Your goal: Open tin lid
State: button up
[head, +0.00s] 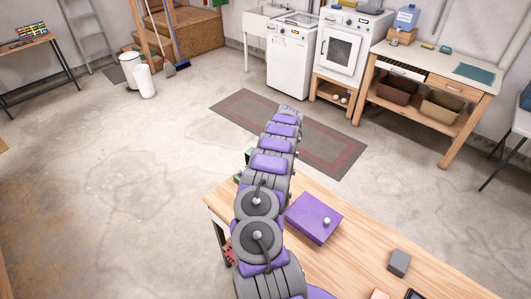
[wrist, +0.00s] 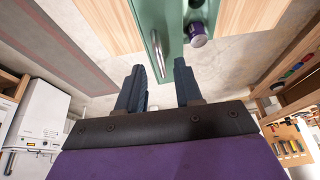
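My gripper (wrist: 163,72) is in the wrist view. Its two dark fingers are apart with nothing between them. Past the fingertips is a green object (wrist: 180,75) by the wooden table top, with a shiny metal bar (wrist: 159,50) and a short purple cylinder (wrist: 197,35) on it. Green bits (head: 249,155) also show beside my arm in the head view, which hides the rest and my gripper. A purple box (head: 313,218) with a small pale knob on top lies on the table right of my arm. I cannot tell which of these is the tin.
The wooden table (head: 350,250) also bears a grey block (head: 399,262). Beyond it are a floor mat (head: 330,155), a white washer (head: 290,60), an oven (head: 345,45) and a workbench (head: 410,70).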

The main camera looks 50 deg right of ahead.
jog(key=v, duration=1.4)
jog(key=shift+r, duration=0.15)
jog(key=shift+s+d, duration=0.1)
